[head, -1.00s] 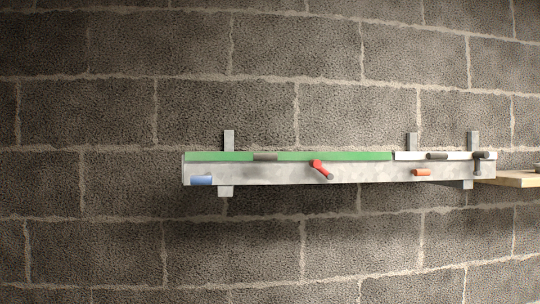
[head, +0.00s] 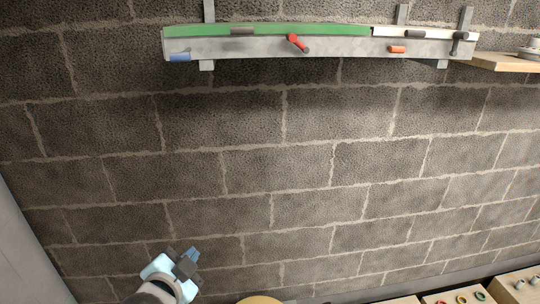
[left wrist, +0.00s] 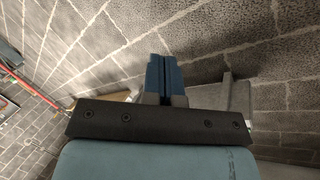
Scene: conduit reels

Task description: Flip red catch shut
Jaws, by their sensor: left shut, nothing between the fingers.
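The red catch (head: 298,43) is on the front of a long grey wall channel (head: 345,46), near its middle. It slants down to the right and ends in a dark tip. A green lid strip (head: 320,30) runs along the channel's top edge above it. My left gripper (head: 193,254) is low in the head view, well below the channel and apart from it. Its blue fingers are together and empty, and they also show in the left wrist view (left wrist: 161,76). My right gripper is not in view.
The channel also carries a blue piece (head: 180,57), an orange piece (head: 397,49) and a dark handle (head: 458,42). A wooden shelf (head: 500,62) is at its right end. Wooden boxes with small parts (head: 520,288) stand at the lower right. The wall between is bare.

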